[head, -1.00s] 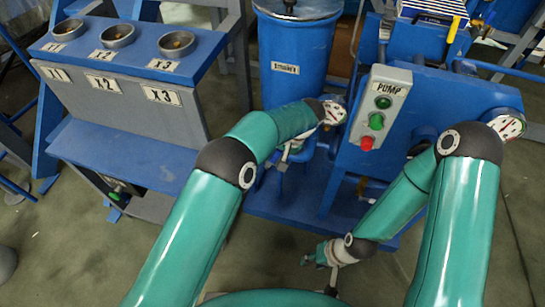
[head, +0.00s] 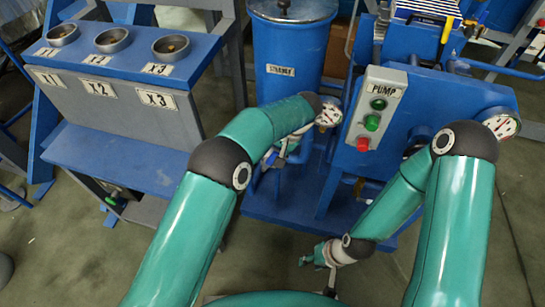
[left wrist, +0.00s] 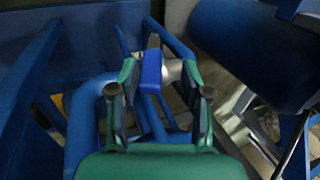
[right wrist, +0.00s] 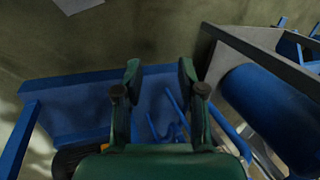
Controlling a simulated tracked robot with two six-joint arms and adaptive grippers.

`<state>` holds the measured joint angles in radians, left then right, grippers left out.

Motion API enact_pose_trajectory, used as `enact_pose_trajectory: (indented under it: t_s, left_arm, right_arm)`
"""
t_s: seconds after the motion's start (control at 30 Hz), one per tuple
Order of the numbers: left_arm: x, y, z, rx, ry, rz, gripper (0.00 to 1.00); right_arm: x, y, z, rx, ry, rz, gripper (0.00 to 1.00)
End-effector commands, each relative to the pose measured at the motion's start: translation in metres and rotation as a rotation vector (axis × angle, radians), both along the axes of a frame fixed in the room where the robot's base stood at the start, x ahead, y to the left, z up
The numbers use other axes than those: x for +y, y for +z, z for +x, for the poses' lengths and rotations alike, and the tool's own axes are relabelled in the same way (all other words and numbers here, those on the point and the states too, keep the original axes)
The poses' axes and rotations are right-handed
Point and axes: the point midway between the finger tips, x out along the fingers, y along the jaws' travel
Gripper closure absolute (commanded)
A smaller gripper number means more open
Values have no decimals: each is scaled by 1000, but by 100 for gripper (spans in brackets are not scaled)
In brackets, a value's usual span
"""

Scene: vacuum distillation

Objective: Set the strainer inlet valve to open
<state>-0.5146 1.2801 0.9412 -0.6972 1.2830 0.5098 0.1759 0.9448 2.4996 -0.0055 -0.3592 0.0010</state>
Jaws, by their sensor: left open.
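The blue strainer vessel (head: 290,50), with its label, stands at the top centre in the head view. In the left wrist view, a blue lever handle (left wrist: 151,70) on a pale metal valve body (left wrist: 172,70) stands between the fingers of my left gripper (left wrist: 158,80). The fingers are open, with gaps beside the handle; I cannot tell whether either touches it. In the head view, my left gripper (head: 272,157) is partly hidden by its own arm, and the valve is hard to make out. My right gripper (head: 318,258) hangs low, open and empty; it also shows in the right wrist view (right wrist: 160,75).
The pump box (head: 378,105) with its buttons is right of the left forearm. Round gauges (head: 329,113) (head: 502,124) sit near both arms. Blue pipes (left wrist: 90,120) crowd the left gripper. A stand with cups and X labels (head: 125,75) is at left.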

Motion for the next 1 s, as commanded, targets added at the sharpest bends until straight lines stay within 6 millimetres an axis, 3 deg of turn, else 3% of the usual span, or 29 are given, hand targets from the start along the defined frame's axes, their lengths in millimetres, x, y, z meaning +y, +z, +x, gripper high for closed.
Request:
enact_pose_trajectory:
  t_s: [0.33,0.5,0.77,0.9,1.0]
  left_arm:
    - [-1,61,0,-3,0,-2,52]
    - [0,72,0,0,-1,0,52]
    - [0,73,0,1,-1,0,52]
    - [2,68,0,8,-4,-7,52]
    - [8,52,-3,32,-13,-34,52]
  right_arm:
    - [0,0,0,0,0,0,60]
    - [0,0,0,0,0,0,60]
    - [0,-1,0,0,0,0,60]
    - [0,-1,0,0,0,0,83]
    - [0,-1,0,0,0,0,100]
